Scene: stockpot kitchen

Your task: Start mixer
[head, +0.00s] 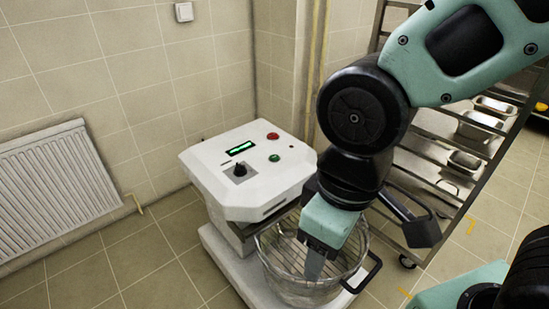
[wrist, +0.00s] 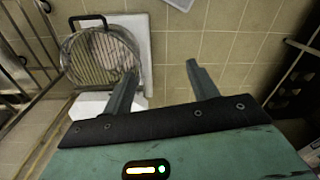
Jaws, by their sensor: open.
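The white mixer (head: 232,192) stands on the tiled floor in the middle of the head view. Its sloped top carries a lit green display, a black knob (head: 240,169), a red button (head: 272,136) and a green button (head: 274,158). A bowl (head: 300,284) with a wire guard sits at its front, and the guarded bowl also shows at the left of the wrist view (wrist: 90,55). My gripper (wrist: 158,75) is open and empty, with its fingers apart. In the head view it hangs in front of the bowl and hides part of it. The buttons are out of the wrist view.
A metal rack (head: 455,150) with trays stands at the right, close behind my arm. A white radiator (head: 58,178) is on the left wall. The tiled floor (head: 130,262) left of the mixer is clear.

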